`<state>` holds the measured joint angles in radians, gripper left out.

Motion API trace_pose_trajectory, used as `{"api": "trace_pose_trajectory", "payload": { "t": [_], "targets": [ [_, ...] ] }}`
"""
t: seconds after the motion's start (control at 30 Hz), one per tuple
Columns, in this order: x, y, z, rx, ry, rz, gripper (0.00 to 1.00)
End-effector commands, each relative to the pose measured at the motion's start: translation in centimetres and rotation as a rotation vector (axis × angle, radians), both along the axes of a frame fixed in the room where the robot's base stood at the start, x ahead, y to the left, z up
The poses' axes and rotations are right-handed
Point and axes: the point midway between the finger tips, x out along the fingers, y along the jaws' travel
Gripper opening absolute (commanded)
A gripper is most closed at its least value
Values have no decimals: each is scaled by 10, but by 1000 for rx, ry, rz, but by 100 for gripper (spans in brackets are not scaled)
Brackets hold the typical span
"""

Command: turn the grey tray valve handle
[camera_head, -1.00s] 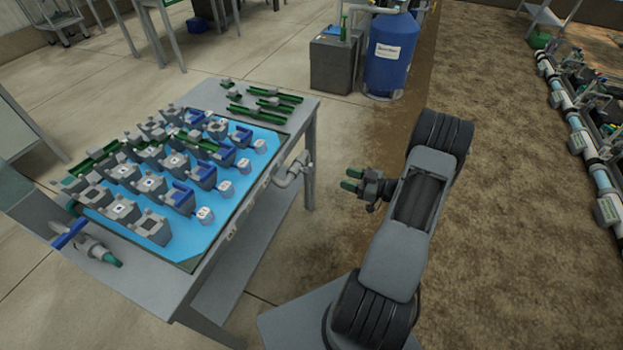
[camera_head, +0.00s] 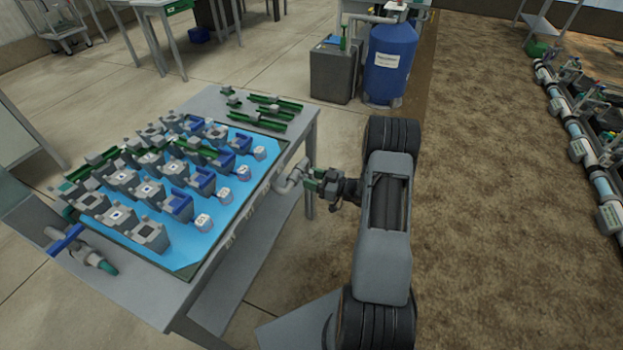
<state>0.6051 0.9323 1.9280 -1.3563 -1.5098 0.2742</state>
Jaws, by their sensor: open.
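The grey valve (camera_head: 287,183) sticks out from the right side of the table, below the edge of the blue tray (camera_head: 190,262). It looks like a short bent grey pipe with a handle at its outer end. My gripper (camera_head: 313,181), with green-padded fingers, is level with the valve's outer end and points left at it. The jaws are open. The fingers overlap the handle end in this view and partly hide it. I cannot tell whether they touch it or stand around it.
The blue tray holds rows of grey and blue fittings and small cups. Green strips (camera_head: 270,112) lie at the table's far end. A blue-handled valve (camera_head: 68,240) sits at the near left corner. A blue tank (camera_head: 389,65) stands behind. Bare soil lies to the right.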

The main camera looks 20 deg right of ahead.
Motion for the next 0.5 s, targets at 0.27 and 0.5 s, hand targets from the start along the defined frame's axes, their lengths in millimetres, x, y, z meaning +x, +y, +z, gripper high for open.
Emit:
{"api": "trace_pose_trajectory", "payload": {
  "t": [0.27, 0.5],
  "targets": [
    [4, 4, 0, 1, 1, 0, 45],
    [4, 3, 0, 1, 1, 0, 34]
  ]
}}
